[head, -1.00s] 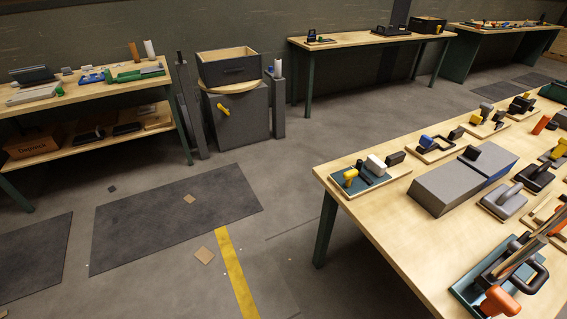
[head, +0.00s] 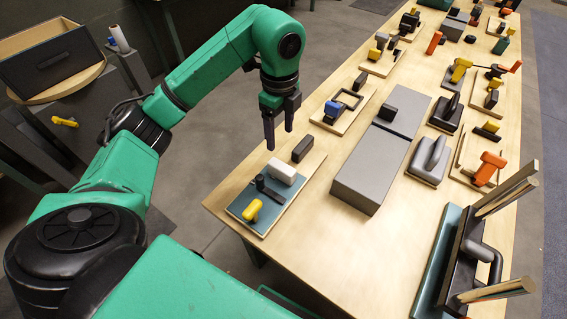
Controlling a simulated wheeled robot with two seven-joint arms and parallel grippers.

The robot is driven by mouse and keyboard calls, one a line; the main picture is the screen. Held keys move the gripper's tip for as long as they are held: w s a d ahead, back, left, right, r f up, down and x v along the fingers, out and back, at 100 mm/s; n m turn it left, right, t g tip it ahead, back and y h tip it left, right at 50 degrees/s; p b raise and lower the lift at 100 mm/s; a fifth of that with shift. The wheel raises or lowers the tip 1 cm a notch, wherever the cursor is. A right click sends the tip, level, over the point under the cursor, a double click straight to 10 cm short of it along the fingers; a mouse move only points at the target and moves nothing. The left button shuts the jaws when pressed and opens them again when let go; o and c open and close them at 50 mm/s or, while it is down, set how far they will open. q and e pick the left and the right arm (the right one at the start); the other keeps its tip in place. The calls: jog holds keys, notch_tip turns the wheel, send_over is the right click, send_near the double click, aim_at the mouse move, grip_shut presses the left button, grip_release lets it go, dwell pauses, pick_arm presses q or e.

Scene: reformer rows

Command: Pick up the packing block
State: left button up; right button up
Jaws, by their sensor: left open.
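My left gripper (head: 279,140) points down above the near left end of the workbench. Its two dark fingers are apart with nothing between them. Just below it is a wooden board with a blue-green plate (head: 237,207). On this board are a white block (head: 284,170), a dark block (head: 303,149), a yellow piece (head: 251,211) and a black lever-like part (head: 268,187). The fingertips appear above the white and dark blocks, apart from both. I cannot tell for sure which piece is the packing block. My right gripper is out of view.
The workbench (head: 225,200) holds a long grey box (head: 372,160) right of the board. Several more boards with handled parts run along the bench. A dark rack with shiny rods (head: 505,190) is at the near right. An open drawer box (head: 50,65) stands at the far left.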

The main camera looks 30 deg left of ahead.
pick_arm(q)
jog(key=p, duration=0.1)
send_over(282, 166)
jog(key=f, duration=0.4)
jog(key=shift+s+f, duration=0.15)
jog(key=shift+s, duration=0.25)
jog(key=f, duration=0.2)
jog(key=w+f+p, duration=0.1)
jog(key=f, duration=0.1)
jog(key=shift+f, duration=0.1)
jog(key=f, duration=0.3)
jog(key=shift+s+p, duration=0.25)
jog(key=shift+p, duration=0.1)
jog(key=shift+f, duration=0.4)
jog(key=shift+w+f, duration=0.1)
jog(key=shift+w, duration=0.05)
jog(key=shift+a, duration=0.1)
jog(key=c, duration=1)
grip_shut()
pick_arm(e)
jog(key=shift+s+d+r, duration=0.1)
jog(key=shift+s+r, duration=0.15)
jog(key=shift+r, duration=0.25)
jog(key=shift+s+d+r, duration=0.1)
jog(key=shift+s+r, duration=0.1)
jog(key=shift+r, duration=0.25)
